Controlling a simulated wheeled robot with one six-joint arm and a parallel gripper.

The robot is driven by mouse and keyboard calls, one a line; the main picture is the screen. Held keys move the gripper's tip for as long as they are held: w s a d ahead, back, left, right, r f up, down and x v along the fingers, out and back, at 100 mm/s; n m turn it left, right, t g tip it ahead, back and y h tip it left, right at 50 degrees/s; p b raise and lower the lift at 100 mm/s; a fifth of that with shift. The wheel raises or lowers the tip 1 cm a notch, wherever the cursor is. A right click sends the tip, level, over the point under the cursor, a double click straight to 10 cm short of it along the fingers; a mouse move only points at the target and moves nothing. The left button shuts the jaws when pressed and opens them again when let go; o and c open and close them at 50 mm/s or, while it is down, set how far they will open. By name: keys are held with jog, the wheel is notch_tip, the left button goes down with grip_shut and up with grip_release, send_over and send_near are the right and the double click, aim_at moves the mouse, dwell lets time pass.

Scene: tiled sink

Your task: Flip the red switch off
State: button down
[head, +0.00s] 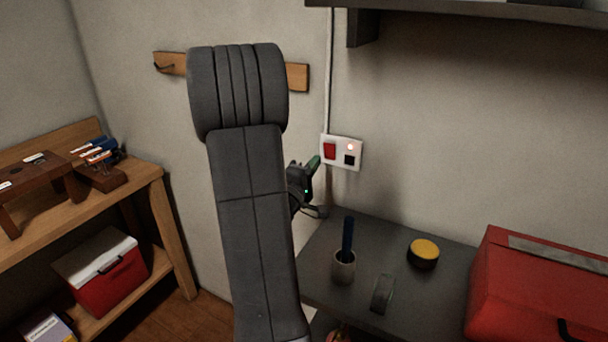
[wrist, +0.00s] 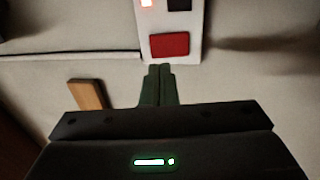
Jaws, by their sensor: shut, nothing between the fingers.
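The red switch (head: 330,151) sits on the left part of a white wall plate (head: 356,158). Beside it on the plate are a lit indicator light (head: 350,147) and a black element (head: 349,159). My gripper (head: 314,163) is just left of the plate, its green fingers shut and empty. In the wrist view the red switch (wrist: 169,45) lies just beyond the fingertips (wrist: 160,68). I cannot tell whether the tips touch the plate.
A grey counter (head: 320,270) below holds a cup (head: 343,268) with a blue-handled tool, a yellow-topped round tin (head: 424,252) and a red toolbox (head: 535,295). A dark shelf (head: 470,8) overhangs above. A wooden rail (head: 298,77) is on the wall behind my arm.

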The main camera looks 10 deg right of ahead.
aim_at(327, 148)
jog(key=shift+p+x, duration=0.45)
jog(key=shift+x, duration=1.9)
jog(key=shift+w+r+p, duration=0.1)
jog(key=shift+r+p, duration=0.25)
jog(key=shift+p, duration=0.45)
jog(key=shift+f+g, duration=0.2)
jog(key=shift+g, duration=0.1)
jog(key=shift+d+f, duration=0.1)
